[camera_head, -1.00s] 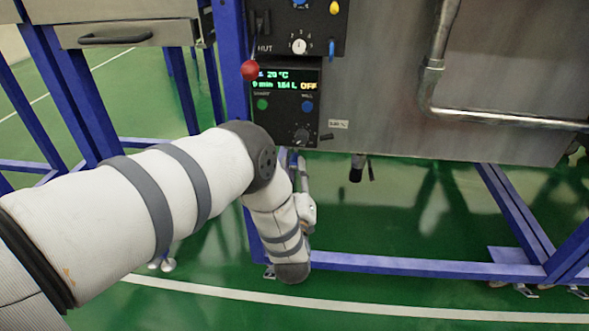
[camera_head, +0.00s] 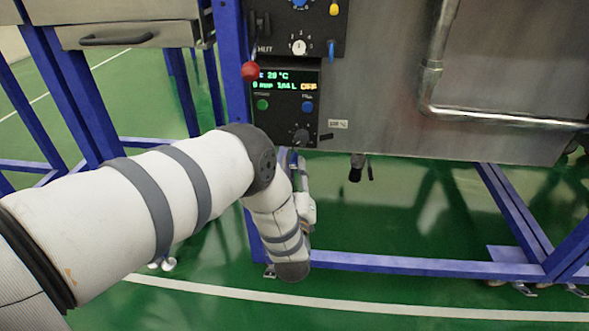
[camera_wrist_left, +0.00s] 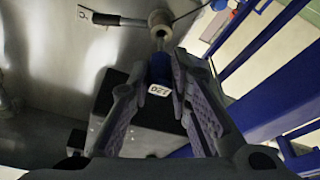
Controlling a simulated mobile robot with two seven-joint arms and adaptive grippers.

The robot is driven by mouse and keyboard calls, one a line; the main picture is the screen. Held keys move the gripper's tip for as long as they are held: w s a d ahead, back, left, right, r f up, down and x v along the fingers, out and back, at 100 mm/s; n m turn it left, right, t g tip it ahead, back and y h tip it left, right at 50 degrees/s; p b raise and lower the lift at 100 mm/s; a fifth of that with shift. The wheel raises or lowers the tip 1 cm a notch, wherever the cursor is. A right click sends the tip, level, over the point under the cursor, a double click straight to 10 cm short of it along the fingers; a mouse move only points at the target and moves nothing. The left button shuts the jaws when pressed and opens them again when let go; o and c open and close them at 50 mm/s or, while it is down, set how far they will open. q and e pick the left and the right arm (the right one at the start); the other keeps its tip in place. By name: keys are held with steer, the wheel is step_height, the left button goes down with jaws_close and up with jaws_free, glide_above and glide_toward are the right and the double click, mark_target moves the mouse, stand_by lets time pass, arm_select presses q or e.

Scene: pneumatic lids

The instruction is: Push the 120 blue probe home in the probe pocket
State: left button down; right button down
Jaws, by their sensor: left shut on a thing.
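The blue probe (camera_wrist_left: 158,70) carries a white label with 120, seen upside down in the left wrist view. My left gripper (camera_wrist_left: 157,62) is shut on it, with a ribbed finger on either side. A metal shaft runs from the probe's far end to a tan round collar (camera_wrist_left: 159,19) on the steel surface. The collar seems to be the probe pocket; how deep the shaft sits is too small to tell. In the head view my left gripper (camera_head: 302,172) is just below the control panel, small and partly hidden by my arm. My right gripper is out of view.
The control panel (camera_head: 287,105) with lit display and knobs is directly above the gripper. A red ball-ended lever (camera_head: 250,71) stands at its left. Blue frame legs (camera_head: 515,215) and a low crossbar (camera_head: 420,266) border the open green floor. A bent pipe (camera_head: 432,80) is at right.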

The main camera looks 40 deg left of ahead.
mark_target(297, 156)
arm_select(q)
steer(key=shift+w+a+b, duration=0.35)
steer(key=shift+w+a, duration=0.1)
steer(key=shift+w, duration=0.25)
steer(key=shift+w+a+b, duration=0.35)
steer(key=shift+w+a, duration=0.05)
steer(key=shift+w, duration=0.25)
steer(key=shift+w+a+b, duration=0.35)
steer(key=shift+w+a, duration=0.1)
steer(key=shift+w, duration=0.25)
steer(key=c, duration=1.4)
jaws_free()
steer(key=p+v, duration=0.2)
steer(key=v, duration=0.5)
steer(key=v, duration=1.2)
